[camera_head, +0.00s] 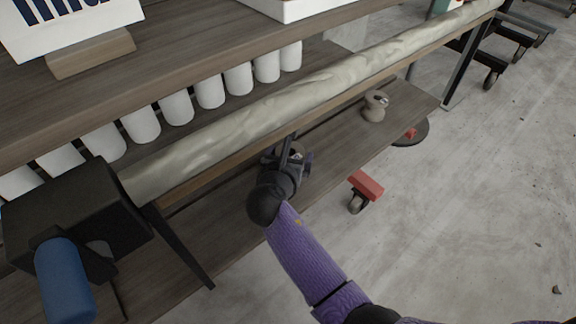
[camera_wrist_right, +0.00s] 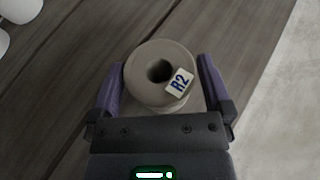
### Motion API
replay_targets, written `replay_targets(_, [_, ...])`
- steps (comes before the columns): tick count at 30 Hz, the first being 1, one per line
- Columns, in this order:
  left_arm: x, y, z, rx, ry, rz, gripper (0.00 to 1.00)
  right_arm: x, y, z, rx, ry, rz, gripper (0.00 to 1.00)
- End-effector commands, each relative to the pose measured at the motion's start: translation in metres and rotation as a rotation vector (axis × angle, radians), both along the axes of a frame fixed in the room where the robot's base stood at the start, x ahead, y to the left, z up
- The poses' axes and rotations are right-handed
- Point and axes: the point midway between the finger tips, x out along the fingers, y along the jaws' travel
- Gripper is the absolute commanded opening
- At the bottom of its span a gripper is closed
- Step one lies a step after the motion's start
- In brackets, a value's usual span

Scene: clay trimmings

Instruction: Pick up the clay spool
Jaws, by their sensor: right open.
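A beige-grey clay spool (camera_head: 374,106) stands upright near the edge of the lower shelf in the head view, to the right of my right gripper (camera_head: 287,162). In the right wrist view, a round spool (camera_wrist_right: 143,84) with a dark centre hole and a white R2 label (camera_wrist_right: 179,81) shows between the two purple fingers of my right gripper (camera_wrist_right: 159,90). The fingers are open, with a gap on each side of it. I cannot tell whether both views show the same spool. My left gripper is not identifiable in the head view.
A long pale clay roll (camera_head: 250,117) lies along the rack above the lower shelf (camera_head: 335,132). Several white cups (camera_head: 209,88) line the shelf behind. A dark box (camera_head: 75,225) is at left. A red caster block (camera_head: 366,185) and open concrete floor (camera_head: 480,200) lie to the right.

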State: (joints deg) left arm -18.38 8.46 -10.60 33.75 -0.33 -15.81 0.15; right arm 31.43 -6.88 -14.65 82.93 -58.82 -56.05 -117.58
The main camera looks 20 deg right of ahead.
Motion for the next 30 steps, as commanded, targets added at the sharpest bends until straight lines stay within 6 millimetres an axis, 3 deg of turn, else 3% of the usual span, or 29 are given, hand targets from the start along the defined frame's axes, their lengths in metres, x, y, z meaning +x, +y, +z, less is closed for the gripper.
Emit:
replay_targets(7, [0.006, 0.0, -0.004, 0.0, -0.01, 0.0, 0.59, 0.004, -0.002, 0.001, 0.0, -0.003, 0.001, 1.0])
replay_targets(8, [0.007, 0.0, -0.005, -0.001, -0.012, 0.0, 0.59, 0.004, -0.002, 0.001, 0.0, -0.003, 0.001, 0.96])
replay_targets(20, [0.008, -0.002, -0.005, -0.003, -0.015, 0.002, 0.59, 0.004, -0.002, 0.0, 0.001, -0.002, 0.001, 0.11])
replay_targets(30, [0.004, -0.003, 0.001, -0.004, -0.009, 0.002, 0.59, 0.004, -0.004, 0.006, -0.001, -0.004, 0.001, 0.1])
